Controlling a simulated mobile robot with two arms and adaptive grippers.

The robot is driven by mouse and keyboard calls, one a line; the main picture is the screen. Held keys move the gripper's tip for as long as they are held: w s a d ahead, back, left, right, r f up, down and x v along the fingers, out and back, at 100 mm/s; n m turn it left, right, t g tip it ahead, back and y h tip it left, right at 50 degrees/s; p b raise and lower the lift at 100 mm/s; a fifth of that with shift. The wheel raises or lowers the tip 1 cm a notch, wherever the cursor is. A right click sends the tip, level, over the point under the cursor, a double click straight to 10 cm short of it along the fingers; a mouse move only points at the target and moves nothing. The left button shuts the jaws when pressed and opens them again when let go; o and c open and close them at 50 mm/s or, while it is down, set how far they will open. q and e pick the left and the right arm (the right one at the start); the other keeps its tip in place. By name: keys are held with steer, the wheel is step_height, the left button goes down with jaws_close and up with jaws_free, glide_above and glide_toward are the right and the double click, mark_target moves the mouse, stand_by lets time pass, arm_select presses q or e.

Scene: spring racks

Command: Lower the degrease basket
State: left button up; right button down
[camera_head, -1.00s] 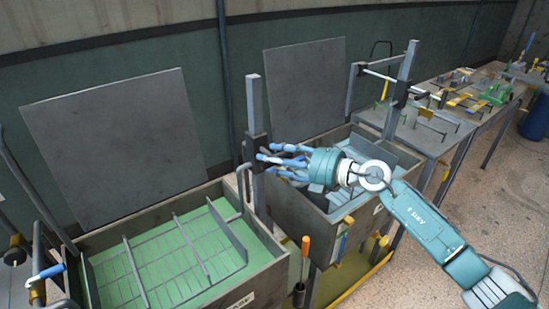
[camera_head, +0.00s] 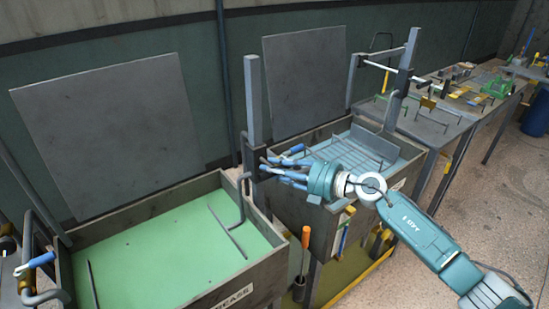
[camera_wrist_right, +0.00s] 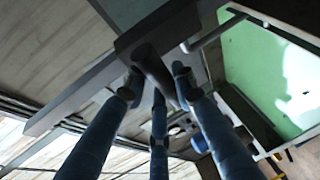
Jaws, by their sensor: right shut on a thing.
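The degrease tank (camera_head: 185,192) at the left holds green liquid. The degrease basket is mostly under the surface; its grid is hidden, and one upper bar (camera_head: 228,232) shows above the liquid. A bent rod (camera_head: 241,205) joins it to a dark sliding block (camera_head: 252,158) on an upright post (camera_head: 253,100). My right gripper (camera_head: 270,170) is at that block, with its blue fingers shut around a dark handle (camera_wrist_right: 152,68), seen in the right wrist view. My left gripper is not in view.
A second tank (camera_head: 290,212) with a basket in bluish liquid stands to the right, under my right forearm. Grey panels (camera_head: 110,130) stand behind the tanks. An orange-handled tool (camera_head: 305,240) stands between the tanks. A bench (camera_head: 425,128) with parts lies further right.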

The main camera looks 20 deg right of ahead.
step_height(320, 180, down, 9)
steer(key=b, duration=0.3)
steer(key=shift+s+a+r, duration=0.15)
steer(key=shift+s+a, duration=0.05)
steer(key=shift+s, duration=0.1)
steer(key=c, duration=1.4)
jaws_free()
steer(key=shift+r, duration=0.2)
steer(key=v, duration=1.1)
steer(key=shift+s+d+r, duration=0.15)
steer(key=shift+d+r, duration=0.15)
steer(key=shift+d, duration=0.1)
